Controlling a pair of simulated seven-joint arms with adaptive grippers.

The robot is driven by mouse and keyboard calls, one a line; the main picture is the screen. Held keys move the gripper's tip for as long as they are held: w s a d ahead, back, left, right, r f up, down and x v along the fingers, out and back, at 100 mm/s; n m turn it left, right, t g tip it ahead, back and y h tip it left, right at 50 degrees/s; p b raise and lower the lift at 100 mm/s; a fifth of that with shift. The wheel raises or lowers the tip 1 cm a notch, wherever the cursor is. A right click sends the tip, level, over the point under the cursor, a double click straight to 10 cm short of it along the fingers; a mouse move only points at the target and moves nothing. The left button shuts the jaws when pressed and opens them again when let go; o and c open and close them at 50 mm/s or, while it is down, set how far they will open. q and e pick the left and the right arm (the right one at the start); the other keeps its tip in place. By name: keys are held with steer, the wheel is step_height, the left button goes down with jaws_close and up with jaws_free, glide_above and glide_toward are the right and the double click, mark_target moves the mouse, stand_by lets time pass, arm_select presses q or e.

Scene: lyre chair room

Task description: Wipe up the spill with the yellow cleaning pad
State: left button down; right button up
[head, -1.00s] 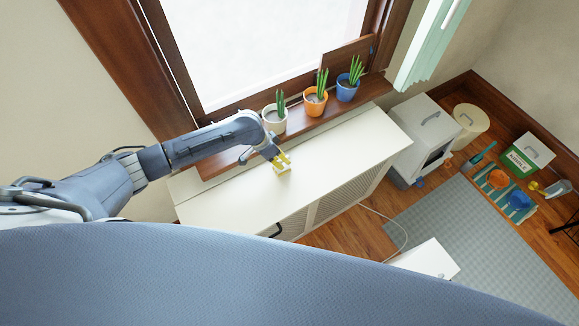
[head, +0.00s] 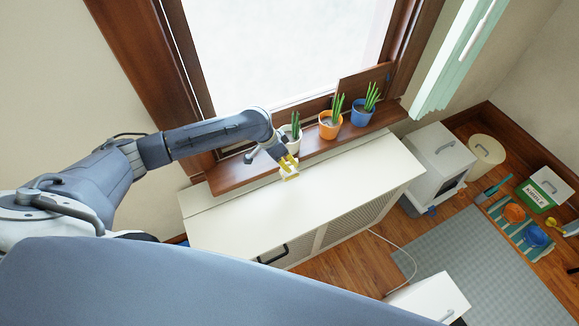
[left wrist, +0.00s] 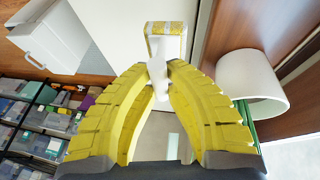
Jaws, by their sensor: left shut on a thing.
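My left gripper (head: 287,164) has yellow fingers, which also show in the left wrist view (left wrist: 160,82). They are shut on the white grip of the yellow cleaning pad (left wrist: 166,40), a small block with yellow and white faces. In the head view the pad (head: 290,175) is small and sits just below the fingers, by the front edge of the windowsill and close to the white plant pot (head: 291,142). I cannot tell whether it touches a surface. I cannot make out a spill in either view. My right gripper is not in view.
The white cabinet top (head: 300,205) is broad and looks clear. An orange pot (head: 330,128) and a blue pot (head: 362,115) stand on the wooden sill (head: 228,176). In the left wrist view the white pot (left wrist: 250,82) is close to the right finger.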

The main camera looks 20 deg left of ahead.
mark_target(294, 145)
arm_select(q)
steer(key=shift+r, duration=0.15)
steer(key=shift+w+a, duration=0.15)
steer(key=shift+w, duration=1.15)
steer(key=shift+w+a, duration=0.2)
steer(key=shift+w, duration=1.15)
steer(key=shift+w+a, duration=0.15)
steer(key=shift+w, duration=1.15)
steer(key=shift+a, duration=0.1)
